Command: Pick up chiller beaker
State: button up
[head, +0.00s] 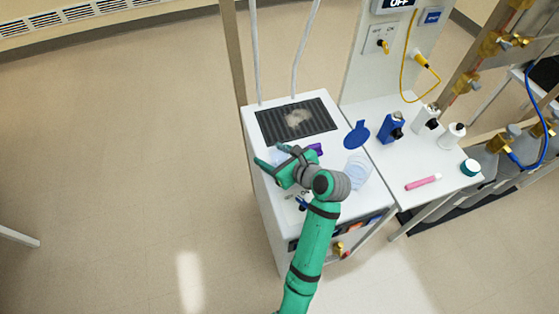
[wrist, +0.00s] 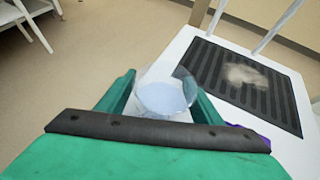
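A clear beaker (wrist: 163,97) with a pale bluish round inside shows in the wrist view, between the two green fingers of my gripper (wrist: 162,92). Its sides lie close to both fingertips; I cannot tell whether they touch it. White bench top shows just beside it, and I cannot tell whether it stands on the bench or is clear of it. In the head view my gripper (head: 270,156) is over the left edge of the white bench (head: 262,98), in front of the dark ribbed mat. The beaker is not clear there.
The dark mat (head: 278,126) bears a pale patch. Right of my gripper are a purple item (head: 315,148), a clear vessel (head: 357,170) and a blue disc (head: 357,135). Floor is free at left.

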aim_at(274, 149)
jog(key=c, duration=0.9)
jog(key=shift+o, duration=0.3)
jog(key=shift+w+r, duration=0.1)
jog(key=shift+r, duration=0.15)
jog(key=shift+d+r, duration=0.1)
jog(key=shift+r, duration=0.95)
jog(key=shift+s+d+r, duration=0.15)
jog(key=shift+s+r, duration=0.15)
jog(key=shift+r, duration=0.4)
jog(key=s+a+r+v, duration=0.1)
jog(key=a+v, duration=0.2)
jog(key=v, duration=1.2)
jog(key=shift+s+r, duration=0.25)
jog(key=shift+r, duration=0.05)
